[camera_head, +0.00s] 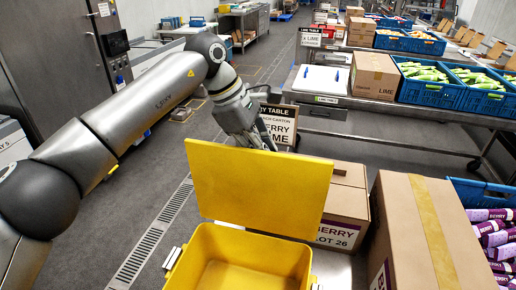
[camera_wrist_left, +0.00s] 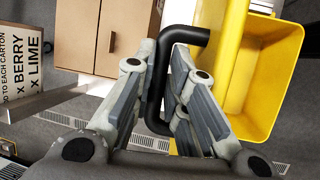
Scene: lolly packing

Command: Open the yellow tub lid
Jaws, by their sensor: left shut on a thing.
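The yellow tub (camera_head: 240,262) stands at the bottom centre of the head view, and its empty-looking inside shows. Its yellow lid (camera_head: 258,190) stands raised, roughly upright at the far side of the tub. My left gripper (camera_head: 256,132) is behind the lid's top edge, its fingertips partly hidden by the lid. In the left wrist view the fingers are shut on the black lid handle (camera_wrist_left: 180,80), beside the lid (camera_wrist_left: 222,50). The tub (camera_wrist_left: 292,70) shows at the right of that view. My right gripper is not in view.
Brown cartons (camera_head: 345,215) stand right behind and beside the tub, with a larger carton (camera_head: 410,230) to the right. A blue crate of purple packs (camera_head: 495,235) is at far right. A table with a carton (camera_head: 374,75) and blue crates (camera_head: 432,92) stands behind.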

